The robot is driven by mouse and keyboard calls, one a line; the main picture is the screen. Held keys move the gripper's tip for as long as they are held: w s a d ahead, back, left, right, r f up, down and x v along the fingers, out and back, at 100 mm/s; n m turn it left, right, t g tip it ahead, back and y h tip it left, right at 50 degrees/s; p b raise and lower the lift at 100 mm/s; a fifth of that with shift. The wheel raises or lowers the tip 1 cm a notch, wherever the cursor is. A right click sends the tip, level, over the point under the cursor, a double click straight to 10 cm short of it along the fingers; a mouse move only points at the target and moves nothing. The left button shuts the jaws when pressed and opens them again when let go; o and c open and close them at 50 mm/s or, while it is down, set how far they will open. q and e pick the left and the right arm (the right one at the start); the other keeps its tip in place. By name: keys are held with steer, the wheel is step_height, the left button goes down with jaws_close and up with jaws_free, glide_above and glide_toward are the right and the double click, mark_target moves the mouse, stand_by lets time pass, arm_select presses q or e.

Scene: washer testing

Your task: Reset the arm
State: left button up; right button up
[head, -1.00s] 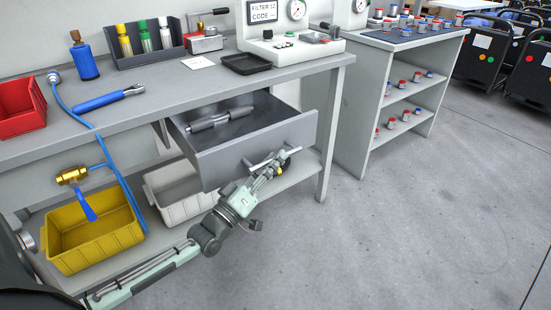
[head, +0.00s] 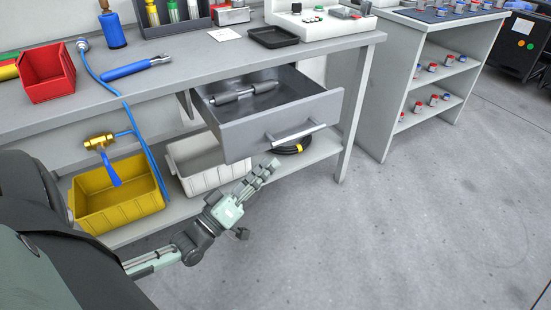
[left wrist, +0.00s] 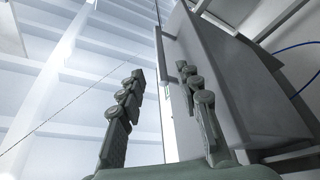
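My left arm comes in from the lower left in the head view. Its gripper (head: 267,171) is in front of and below the open drawer (head: 245,138), apart from the drawer's handle (head: 297,133). In the left wrist view the two fingers of this gripper (left wrist: 160,72) stand apart with nothing between them. The drawer front (left wrist: 215,85) and its handle (left wrist: 161,60) show beyond the fingers. A grey cylindrical part (head: 238,96) lies in the drawer. My right gripper is not in view.
The workbench (head: 200,62) holds a red bin (head: 47,72) and a blue-handled tool (head: 137,68). Below are a yellow bin (head: 118,212), a white bin (head: 190,178) and a black coil (head: 290,147). A shelf unit (head: 397,105) stands right. The floor in front is clear.

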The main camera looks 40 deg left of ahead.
arm_select(q)
steer(key=shift+f, duration=0.1)
steer(key=d+f+m+g+y, duration=0.1)
steer(key=d+f+m+g, duration=0.2)
steer(key=f, duration=0.5)
steer(key=d+f+m+g, duration=0.25)
steer(key=f+g, duration=0.35)
steer(key=f, duration=0.3)
steer(key=s+f+m+g+y, duration=0.2)
steer(key=s+f+g, duration=0.7)
steer(key=s, duration=0.5)
steer(key=shift+s+d+f+m+y, duration=0.15)
steer(key=shift+d+f+m+y, duration=0.2)
steer(key=shift+f+y, duration=0.3)
